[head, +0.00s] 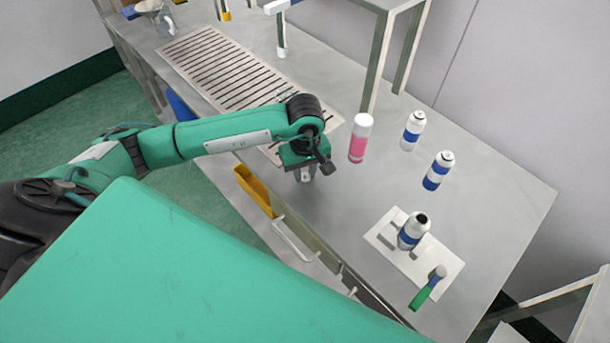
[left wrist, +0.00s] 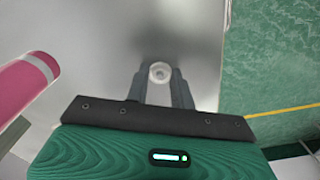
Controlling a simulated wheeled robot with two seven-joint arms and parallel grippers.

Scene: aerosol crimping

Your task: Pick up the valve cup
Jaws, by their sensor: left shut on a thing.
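The valve cup (left wrist: 159,72) is a small pale round piece with a ring and a centre hole, seen from above in the left wrist view. My left gripper (left wrist: 160,80) is shut on it, with a dark finger on each side. In the head view my left gripper (head: 304,173) points down over the near part of the steel table, left of the pink can; the cup is too small and covered to make out there. I cannot tell how far the cup is from the tabletop. My right gripper is not in view.
A pink can (head: 359,138) with a white top stands close right of my left gripper. Blue-and-white cans (head: 413,131) (head: 438,170) stand further right. Another can (head: 413,231) stands on a white plate (head: 449,266) beside a green-handled tool (head: 427,289). A slotted grate (head: 215,62) lies behind.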

